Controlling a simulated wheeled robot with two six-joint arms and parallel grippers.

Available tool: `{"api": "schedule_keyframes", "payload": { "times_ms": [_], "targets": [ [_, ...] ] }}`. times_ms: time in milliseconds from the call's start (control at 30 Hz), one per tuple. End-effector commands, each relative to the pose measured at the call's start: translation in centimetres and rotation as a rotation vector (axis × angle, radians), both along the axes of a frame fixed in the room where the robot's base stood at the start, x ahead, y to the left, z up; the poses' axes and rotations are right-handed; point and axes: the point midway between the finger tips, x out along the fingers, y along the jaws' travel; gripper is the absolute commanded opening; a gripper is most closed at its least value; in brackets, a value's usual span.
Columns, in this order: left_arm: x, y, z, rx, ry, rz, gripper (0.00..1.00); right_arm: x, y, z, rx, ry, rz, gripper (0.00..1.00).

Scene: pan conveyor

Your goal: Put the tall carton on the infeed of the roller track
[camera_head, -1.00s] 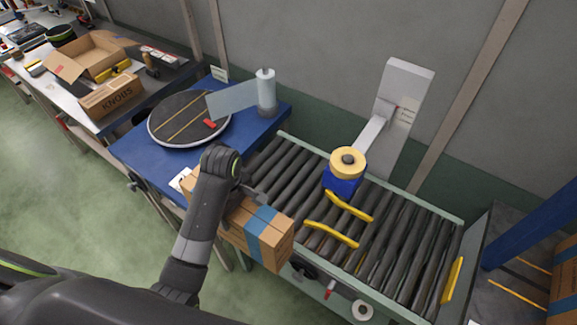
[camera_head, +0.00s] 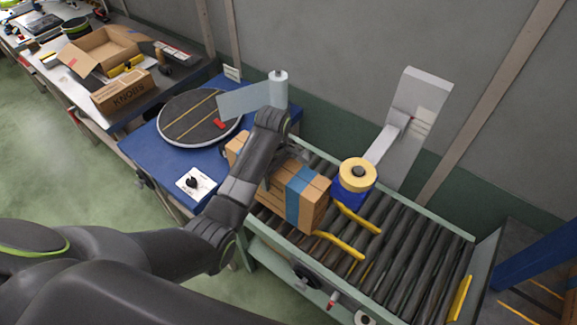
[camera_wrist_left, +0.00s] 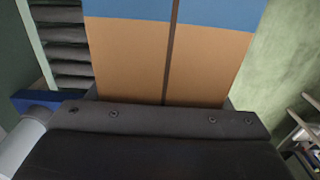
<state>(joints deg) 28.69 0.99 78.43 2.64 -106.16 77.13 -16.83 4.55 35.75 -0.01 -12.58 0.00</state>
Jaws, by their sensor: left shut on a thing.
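The tall carton (camera_head: 318,208), brown with a blue band, lies on its side over the left end of the roller track (camera_head: 405,262). My left gripper (camera_head: 288,160) is shut on it, and my arm hides part of its middle. In the left wrist view the carton (camera_wrist_left: 130,60) fills the space past the gripper (camera_wrist_left: 165,108), with rollers beside it at the left. I cannot tell whether the carton touches the rollers. My right gripper is not in view.
Yellow guide rails (camera_head: 340,246) and a blue unit with a yellow roll (camera_head: 357,174) stand just right of the carton. A blue table (camera_head: 148,150) with a round dark turntable (camera_head: 190,128) adjoins the track at left. The rollers farther right are clear.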

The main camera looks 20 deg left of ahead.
Motion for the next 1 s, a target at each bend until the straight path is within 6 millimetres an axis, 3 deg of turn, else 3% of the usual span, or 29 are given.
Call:
{"api": "schedule_keyframes", "payload": {
  "times_ms": [200,400,667,1000],
  "targets": [
    [3.1,-1.1,0.2,0.000,-0.002,-0.001,0.23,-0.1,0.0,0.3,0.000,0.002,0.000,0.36],
    [4.7,-1.7,0.2,0.000,-0.004,-0.001,0.23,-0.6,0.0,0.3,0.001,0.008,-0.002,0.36],
    [5.6,-2.0,0.0,0.000,-0.002,0.000,0.23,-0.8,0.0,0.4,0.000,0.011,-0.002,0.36],
    [5.5,-2.0,-3.3,0.000,-0.002,0.000,0.23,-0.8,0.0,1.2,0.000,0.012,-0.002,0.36]
  ]
}}
